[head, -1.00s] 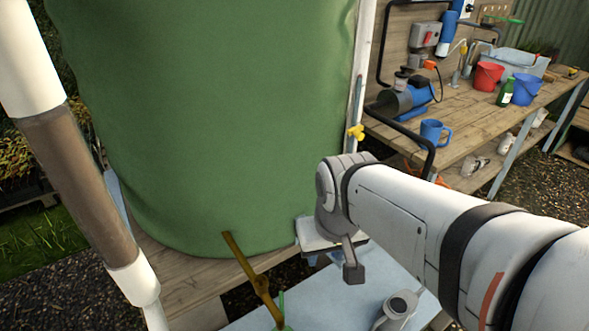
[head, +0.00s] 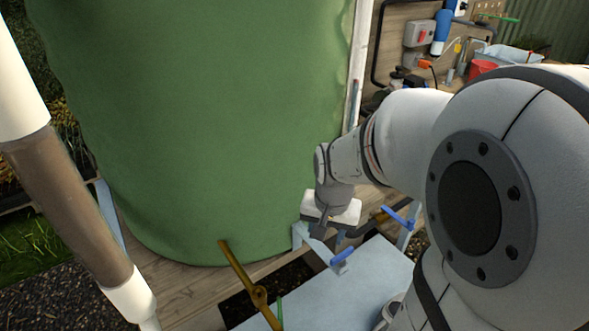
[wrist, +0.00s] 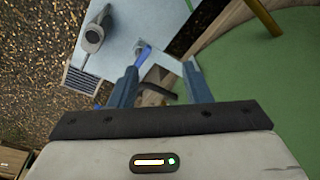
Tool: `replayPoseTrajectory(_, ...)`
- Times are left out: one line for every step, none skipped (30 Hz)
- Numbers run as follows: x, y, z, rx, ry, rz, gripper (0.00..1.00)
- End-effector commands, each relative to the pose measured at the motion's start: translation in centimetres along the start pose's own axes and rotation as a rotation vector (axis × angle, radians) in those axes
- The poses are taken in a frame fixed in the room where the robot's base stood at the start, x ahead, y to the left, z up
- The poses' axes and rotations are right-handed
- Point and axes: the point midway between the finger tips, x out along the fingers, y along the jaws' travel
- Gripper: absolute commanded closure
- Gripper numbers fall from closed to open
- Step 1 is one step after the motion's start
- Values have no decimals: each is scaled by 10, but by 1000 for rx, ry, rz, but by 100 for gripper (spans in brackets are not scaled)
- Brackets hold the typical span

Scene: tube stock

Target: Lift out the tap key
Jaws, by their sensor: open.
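My gripper (head: 332,236) hangs beside the green fabric bag, by the far edge of a pale blue tabletop (head: 350,290). In the wrist view its two blue-grey fingers (wrist: 161,72) stand apart with nothing held. A small bright blue part (wrist: 143,52) shows beyond the left finger, near the table corner. In the head view, blue parts show below and right of the gripper. A tilted brass-brown rod (head: 239,268) with a ring-like joint stands at the lower middle, apart from the gripper; its lower end is out of frame. I cannot tell for certain which piece is the tap key.
The large green bag (head: 220,120) fills the middle, on a wooden platform (head: 185,281). A white and brown post (head: 75,195) rises at left. A grey fitting (wrist: 93,36) lies on the pale tabletop. A cluttered bench stands at the back right, partly hidden by my arm.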

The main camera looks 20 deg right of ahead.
Motion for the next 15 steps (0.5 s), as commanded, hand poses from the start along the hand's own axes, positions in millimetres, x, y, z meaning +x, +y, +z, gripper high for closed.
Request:
replayPoseTrajectory(12, 5, -13, 91, -23, 14, 56)
replayPoseTrajectory(20, 8, -20, 147, -32, 20, 56)
replayPoseTrajectory(31, 12, -28, 220, -43, 28, 56)
replayPoseTrajectory(39, 15, -34, 272, -48, 34, 56)
replayPoseTrajectory(47, 18, -39, 323, -56, 40, 56)
replayPoseTrajectory(57, 23, -46, 385, -64, 47, 56)
replayPoseTrajectory(65, 26, -50, 430, -69, 53, 56)
replayPoseTrajectory(72, 29, -54, 471, -73, 57, 56)
replayPoseTrajectory(80, 33, -57, 519, -80, 64, 56)
replayPoseTrajectory(86, 36, -60, 552, -83, 68, 56)
replayPoseTrajectory(91, 38, -62, 580, -85, 71, 56)
replayPoseTrajectory(97, 40, -64, 612, -89, 76, 56)
replayPoseTrajectory(100, 42, -66, 632, -90, 78, 56)
replayPoseTrajectory(104, 44, -67, 648, -91, 80, 56)
replayPoseTrajectory(107, 45, -68, 666, -93, 82, 56)
